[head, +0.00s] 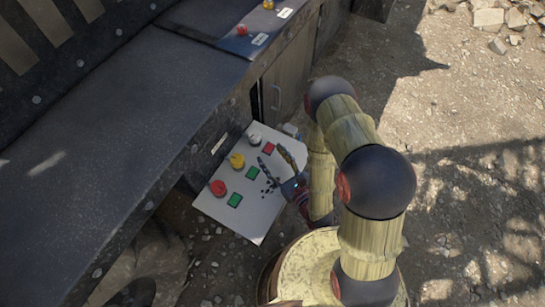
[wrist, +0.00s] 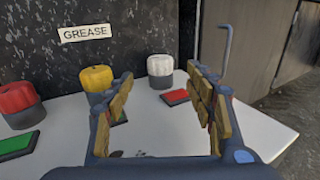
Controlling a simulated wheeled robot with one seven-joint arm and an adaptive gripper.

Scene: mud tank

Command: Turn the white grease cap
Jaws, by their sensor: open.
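The white grease cap (wrist: 160,65) sits on a dark round base on a white board, and it also shows in the head view (head: 254,138) at the board's far end. My gripper (wrist: 168,95) is open and empty, its two wooden-padded fingers apart. In the head view my gripper (head: 272,166) is above the board, to the lower right of the white cap. The left finger partly covers the yellow cap (wrist: 97,78).
A red cap (wrist: 16,97) stands at the left beside the yellow one. Red (wrist: 175,97) and green (head: 235,200) squares lie before the caps on the white board (head: 258,222). A dark wall with a GREASE label (wrist: 85,33) rises behind. A bent metal handle (wrist: 224,40) is at the right.

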